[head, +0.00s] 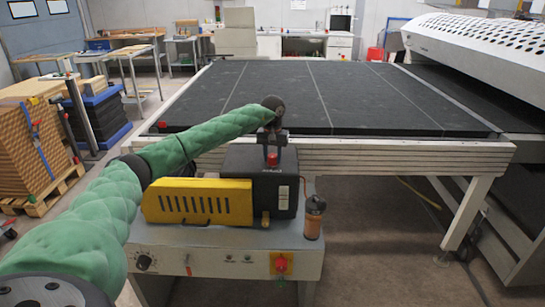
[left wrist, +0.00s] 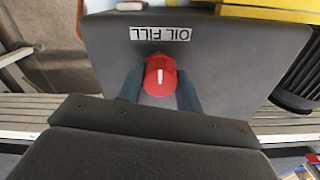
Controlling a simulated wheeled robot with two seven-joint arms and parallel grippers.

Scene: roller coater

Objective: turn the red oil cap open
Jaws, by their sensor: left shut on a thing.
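The red oil cap (head: 272,159) sits on top of a dark grey housing (head: 262,185), which is part of a machine with a yellow cover. In the left wrist view the cap (left wrist: 160,72) shows a pale line across its top, beside an "OIL FILL" label (left wrist: 160,33). My left gripper (head: 272,150) points down at the cap from above. Its two fingers (left wrist: 160,92) stand on either side of the cap and are shut on it. My right gripper is not in view.
The yellow slotted cover (head: 198,202) lies left of the housing. A bottle with orange-brown liquid (head: 314,218) stands at the right edge of the machine's base. A large black conveyor table (head: 300,95) lies behind. A red knob (head: 281,264) is on the front panel.

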